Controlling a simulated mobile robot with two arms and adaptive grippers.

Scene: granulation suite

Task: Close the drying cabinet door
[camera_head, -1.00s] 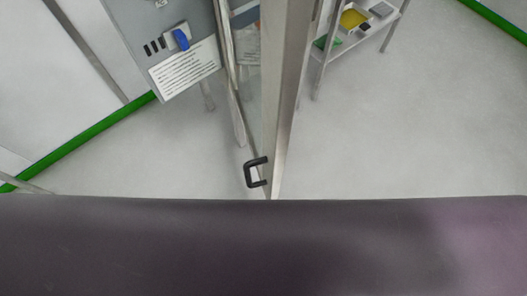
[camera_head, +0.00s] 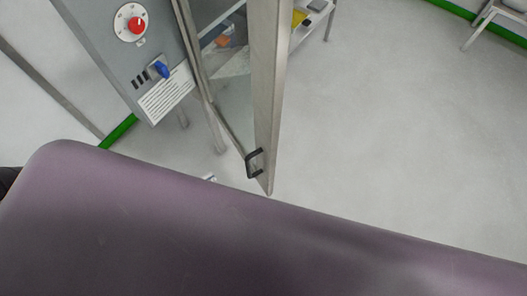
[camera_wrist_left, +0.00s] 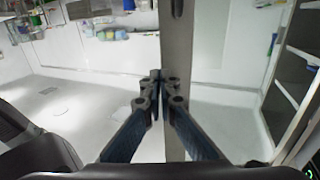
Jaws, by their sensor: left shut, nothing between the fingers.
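The drying cabinet door (camera_head: 266,95) stands open in the head view, seen almost edge-on, with a black handle (camera_head: 254,163) near its lower end. The grey cabinet front (camera_head: 105,55) is to its left, with a gap between them. In the left wrist view, my left gripper (camera_wrist_left: 163,78) is shut and empty, its fingertips in front of a grey upright, likely the door frame (camera_wrist_left: 177,45). I cannot tell whether they touch it. The left gripper's fingers are not clear in the head view. My right gripper is not seen.
The floor (camera_head: 400,120) right of the door is clear.

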